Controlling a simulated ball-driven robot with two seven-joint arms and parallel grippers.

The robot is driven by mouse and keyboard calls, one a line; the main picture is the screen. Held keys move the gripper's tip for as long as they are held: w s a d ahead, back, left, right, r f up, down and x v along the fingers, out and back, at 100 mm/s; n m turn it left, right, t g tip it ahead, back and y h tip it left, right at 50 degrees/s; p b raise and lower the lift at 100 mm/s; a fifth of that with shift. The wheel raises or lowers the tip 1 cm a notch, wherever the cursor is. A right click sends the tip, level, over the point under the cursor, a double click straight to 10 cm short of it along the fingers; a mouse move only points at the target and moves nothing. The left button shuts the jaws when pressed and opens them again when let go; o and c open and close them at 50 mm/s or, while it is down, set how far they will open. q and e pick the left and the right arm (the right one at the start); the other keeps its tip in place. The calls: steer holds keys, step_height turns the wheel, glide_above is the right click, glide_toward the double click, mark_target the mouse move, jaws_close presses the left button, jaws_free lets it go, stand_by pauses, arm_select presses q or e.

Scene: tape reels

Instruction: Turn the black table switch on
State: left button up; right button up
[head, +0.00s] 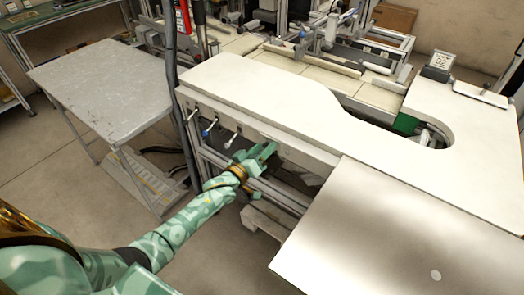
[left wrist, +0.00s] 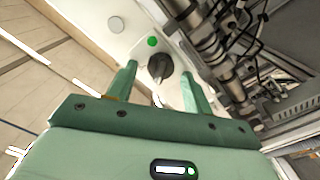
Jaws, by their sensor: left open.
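The black switch (left wrist: 160,66) is a rotary knob on a pale panel in the left wrist view. A small green round light or button (left wrist: 152,41) sits just beside it. My left gripper (head: 266,153) is open at the front edge of the white table (head: 262,86). In the left wrist view its two green fingers stand on either side of the knob, with gaps visible; I cannot tell whether the fingertips reach around it. In the head view the knob is hidden or too small to make out. My right gripper is not in view.
A white round button (left wrist: 116,24) is on the same panel. Small levers (head: 207,130) stick out of the table front left of my gripper.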

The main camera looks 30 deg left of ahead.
arm_select(q)
steer(key=c, duration=1)
steer(key=shift+m, duration=0.3)
steer(key=shift+s+d+m, duration=0.1)
steer(key=shift+d+m, duration=0.05)
steer(key=shift+m, duration=2.05)
steer(key=shift+w+d+m, duration=0.1)
steer(key=shift+d+m, duration=0.1)
steer(key=shift+m, duration=2)
steer(key=shift+s+d+m, duration=0.1)
steer(key=shift+d+m, duration=0.05)
steer(key=shift+m, duration=2.05)
